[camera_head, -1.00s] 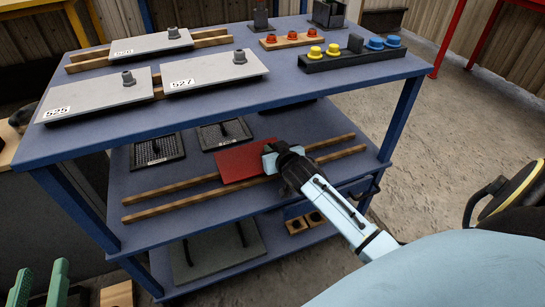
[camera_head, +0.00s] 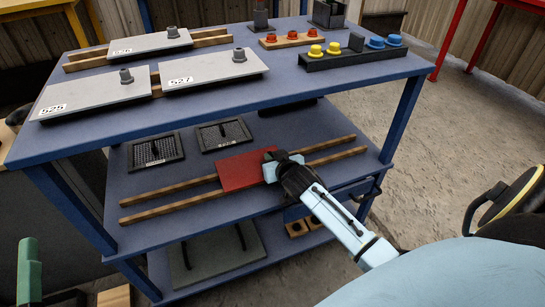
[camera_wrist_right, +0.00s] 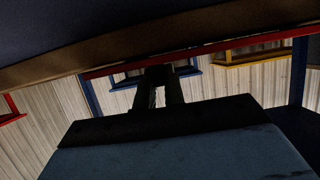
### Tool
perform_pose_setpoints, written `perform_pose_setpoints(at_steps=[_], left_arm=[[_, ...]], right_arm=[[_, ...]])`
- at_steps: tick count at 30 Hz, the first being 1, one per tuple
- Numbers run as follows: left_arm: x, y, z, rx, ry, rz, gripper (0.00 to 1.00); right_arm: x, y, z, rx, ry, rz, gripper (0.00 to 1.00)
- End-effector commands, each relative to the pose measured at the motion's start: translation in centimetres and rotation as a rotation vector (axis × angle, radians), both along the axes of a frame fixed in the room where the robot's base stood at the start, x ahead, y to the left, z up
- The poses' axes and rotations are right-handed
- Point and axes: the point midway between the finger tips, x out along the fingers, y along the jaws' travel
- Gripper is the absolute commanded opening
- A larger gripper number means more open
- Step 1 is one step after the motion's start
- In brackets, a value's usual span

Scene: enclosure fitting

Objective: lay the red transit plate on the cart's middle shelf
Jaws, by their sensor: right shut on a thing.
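The red transit plate (camera_head: 243,170) is over the cart's middle shelf (camera_head: 170,232), across the two wooden rails (camera_head: 165,207). It looks nearly flat. I cannot tell whether it touches the rails or is slightly above them. My right gripper (camera_head: 272,168) reaches in from the right and is shut on the plate's right edge. In the right wrist view the dark gripper fingers (camera_wrist_right: 160,90) show mid-picture; the plate is not clear there. My left gripper is not in view.
The blue top shelf (camera_head: 290,103) overhangs, bearing grey numbered plates (camera_head: 210,70) and a block with coloured knobs (camera_head: 355,52). Two black mesh panels (camera_head: 155,150) lie behind the rails. A blue post (camera_head: 402,118) stands right of my gripper. The rails are bare left of the plate.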

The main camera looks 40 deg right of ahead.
Motion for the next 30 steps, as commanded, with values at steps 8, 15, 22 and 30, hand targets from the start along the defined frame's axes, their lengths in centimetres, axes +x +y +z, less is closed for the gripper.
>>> perform_pose_setpoints(at_steps=[8,15,22,30], left_arm=[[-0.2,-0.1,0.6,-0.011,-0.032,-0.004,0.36],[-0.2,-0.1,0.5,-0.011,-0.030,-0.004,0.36],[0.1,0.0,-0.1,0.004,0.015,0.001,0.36],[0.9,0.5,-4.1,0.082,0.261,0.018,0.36]], right_arm=[[0.0,0.0,-0.2,0.000,-0.001,0.000,0.28],[0.0,0.0,-0.2,0.000,-0.001,0.000,0.32],[0.0,0.0,0.5,-0.001,-0.002,0.001,0.32],[-1.7,0.5,1.5,0.000,0.000,0.001,0.32]])
